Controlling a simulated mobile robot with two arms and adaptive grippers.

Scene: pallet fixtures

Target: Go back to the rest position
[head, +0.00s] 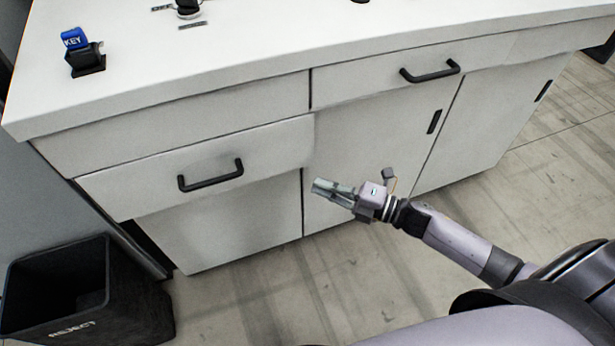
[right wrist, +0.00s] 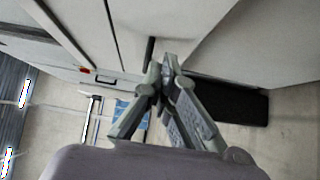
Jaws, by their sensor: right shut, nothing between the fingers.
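My right gripper (head: 332,190) is in front of the white cabinet (head: 400,140), below the counter top and to the right of the lower left drawer. Its fingers are shut and empty, pointing left in the head view. In the right wrist view the fingertips (right wrist: 166,68) meet with nothing between them. My left gripper is not in view.
The white drawer on the left, with a black handle (head: 210,176), sticks out a little from the cabinet. A black bin (head: 110,300) marked REJECT stands on the floor at lower left. A blue KEY block (head: 74,38) sits in a black holder (head: 86,62) on the counter.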

